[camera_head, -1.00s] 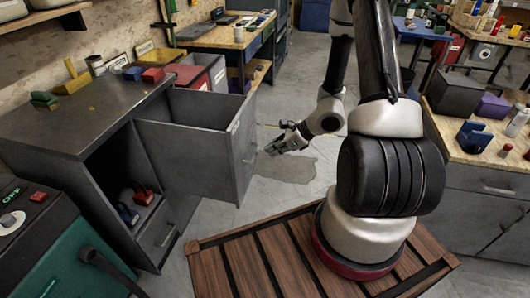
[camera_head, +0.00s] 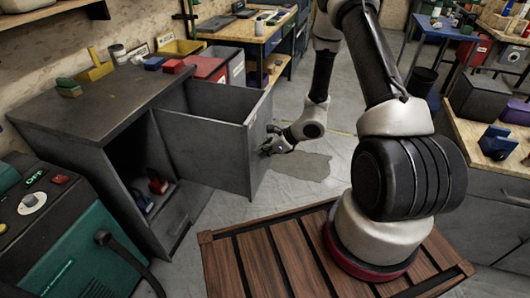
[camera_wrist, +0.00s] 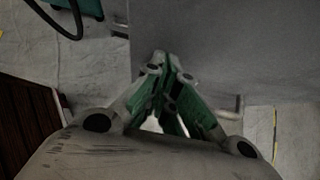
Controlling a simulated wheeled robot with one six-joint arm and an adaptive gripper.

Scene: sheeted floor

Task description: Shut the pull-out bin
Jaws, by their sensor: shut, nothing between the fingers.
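The grey pull-out bin (camera_head: 210,145) stands far out of the grey cabinet (camera_head: 95,105), with its open top showing. Its front panel (camera_head: 259,150) faces right, toward my arm. My gripper (camera_head: 267,148) is shut and empty, right at the outer face of the panel. In the wrist view the closed fingertips (camera_wrist: 170,62) meet the lower part of the panel's grey face (camera_wrist: 230,45) in the picture. I cannot tell whether they touch it. A small metal handle (camera_wrist: 238,104) shows at the panel's edge, right of the fingers.
A green machine (camera_head: 75,240) with a black hose stands at the lower left, near the cabinet. A slatted wooden platform (camera_head: 270,250) lies under my arm. A workbench (camera_head: 490,140) stands at right.

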